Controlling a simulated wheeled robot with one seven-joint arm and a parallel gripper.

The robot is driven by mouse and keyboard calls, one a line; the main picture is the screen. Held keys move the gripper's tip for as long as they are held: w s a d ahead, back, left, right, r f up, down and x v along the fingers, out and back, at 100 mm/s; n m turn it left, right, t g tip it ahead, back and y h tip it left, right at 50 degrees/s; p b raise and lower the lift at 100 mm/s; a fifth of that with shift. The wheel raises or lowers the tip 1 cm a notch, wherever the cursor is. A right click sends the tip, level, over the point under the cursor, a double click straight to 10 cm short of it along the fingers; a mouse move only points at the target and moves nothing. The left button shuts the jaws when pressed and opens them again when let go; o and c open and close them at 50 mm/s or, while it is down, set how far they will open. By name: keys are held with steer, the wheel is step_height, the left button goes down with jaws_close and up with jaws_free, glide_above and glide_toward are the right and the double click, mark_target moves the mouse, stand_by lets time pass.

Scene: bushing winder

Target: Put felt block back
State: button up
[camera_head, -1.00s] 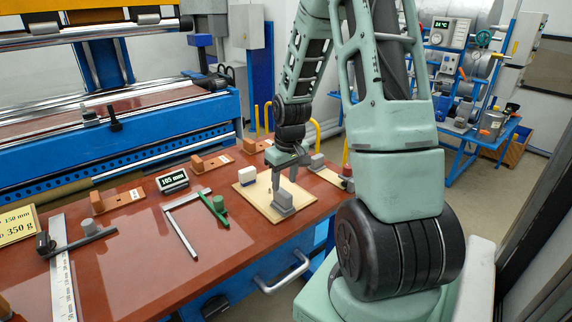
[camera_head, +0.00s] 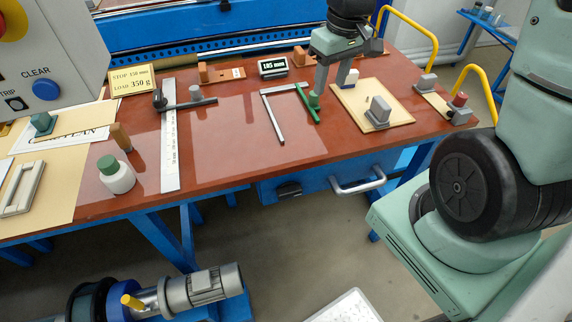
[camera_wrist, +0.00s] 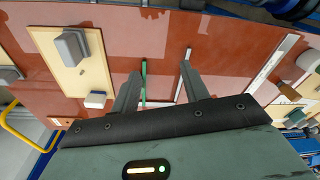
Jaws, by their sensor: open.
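A small white block (camera_head: 350,77) sits at the board's back left. I cannot tell for sure which block is the felt one. A small green block (camera_head: 43,122) lies on the sheet at far left. In the wrist view, the open fingers (camera_wrist: 161,70) are apart, with the grey block (camera_wrist: 71,47) off to the left.
Bare red bench shows between ruler and square.

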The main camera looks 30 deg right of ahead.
steer(key=s+a+r+n+g, duration=0.1)
steer(key=s+a+n, duration=0.5)
steer(key=s+a, duration=1.1)
steer(key=a, duration=0.4)
steer(key=shift+s+a+r+n, duration=0.15)
steer(key=shift+a+r+n, duration=0.15)
steer(key=shift+n, duration=0.1)
step_height(320, 180, down, 4)
steer(key=b, duration=0.3)
steer(key=shift+r, duration=0.2)
